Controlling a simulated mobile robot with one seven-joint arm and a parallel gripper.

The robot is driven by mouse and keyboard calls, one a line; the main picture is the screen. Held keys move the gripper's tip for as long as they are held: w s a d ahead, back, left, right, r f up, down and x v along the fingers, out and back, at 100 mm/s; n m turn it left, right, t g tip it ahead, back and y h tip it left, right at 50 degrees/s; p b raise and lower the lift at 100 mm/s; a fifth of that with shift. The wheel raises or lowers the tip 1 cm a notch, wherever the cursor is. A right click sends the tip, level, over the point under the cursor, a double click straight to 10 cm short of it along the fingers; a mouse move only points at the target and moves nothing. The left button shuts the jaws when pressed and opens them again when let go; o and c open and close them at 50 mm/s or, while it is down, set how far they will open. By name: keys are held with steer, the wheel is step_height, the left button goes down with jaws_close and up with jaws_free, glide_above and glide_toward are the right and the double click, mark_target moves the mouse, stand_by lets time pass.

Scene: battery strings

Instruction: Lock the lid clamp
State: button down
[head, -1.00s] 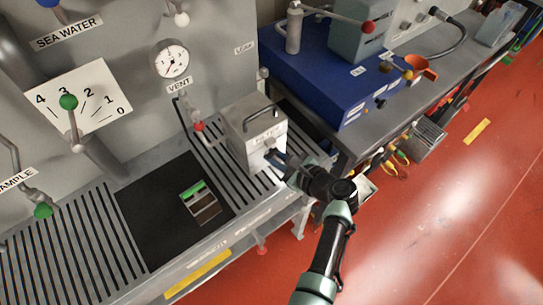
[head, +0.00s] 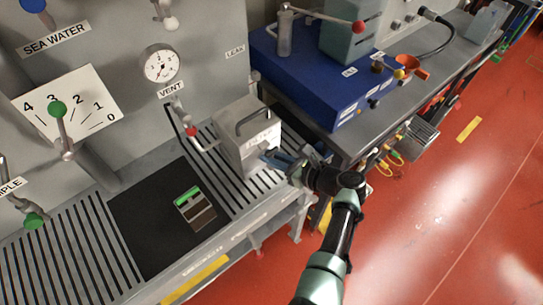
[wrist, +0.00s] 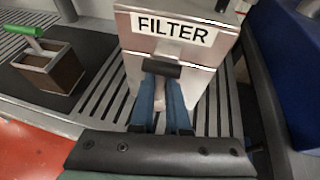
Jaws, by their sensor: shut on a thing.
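A grey metal box labelled FILTER (head: 243,150) stands on the slatted bench, with a dark carry handle (head: 254,120) on top. It also shows in the wrist view (wrist: 200,80), where a seam runs below the label, between lid and body. The lid clamp (wrist: 161,68) is on the front face, with a dark bar at its top and a pale lever below. My gripper (wrist: 161,100) has its blue fingers on either side of the lever, shut on it. In the head view my gripper (head: 270,157) meets the box's front, and the fingers hide most of the clamp.
A small brown and grey container with a green handle (head: 188,196) stands on the black mat (head: 140,222) left of the box. A blue cabinet (head: 310,75) stands to the right. The red floor in front is clear.

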steer(key=c, duration=0.9)
jaws_free()
steer(key=shift+d, duration=0.1)
steer(key=v, duration=1.2)
steer(key=shift+s+d+r, duration=0.2)
steer(key=shift+s, duration=0.1)
